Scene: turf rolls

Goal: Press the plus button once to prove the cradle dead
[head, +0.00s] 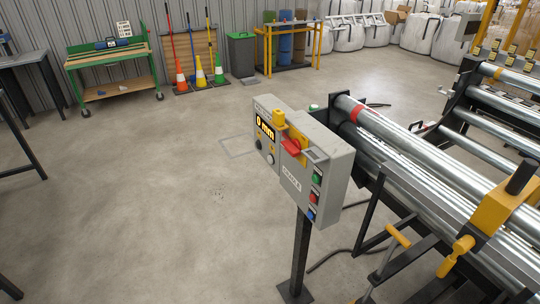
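A grey control box (331,171) stands on a dark post (301,250) in the middle of the head view. Its display (265,129) reads "0 mm". Below the display are a dark round control (258,144) and a pale one (270,159); I cannot read a plus mark on either. A red handle (291,146) and a yellow part (278,118) sit on the box. Its side carries a green button (317,177), a red button (313,197) and a blue button (311,214). The roller cradle (410,143) lies behind and right. Neither gripper shows.
A yellow clamp (497,207) and yellow-gripped handles (399,236) stick out at the lower right. A green workbench (110,68), cones (200,72) and white bulk bags (349,33) stand at the back. Concrete floor left of the box is open.

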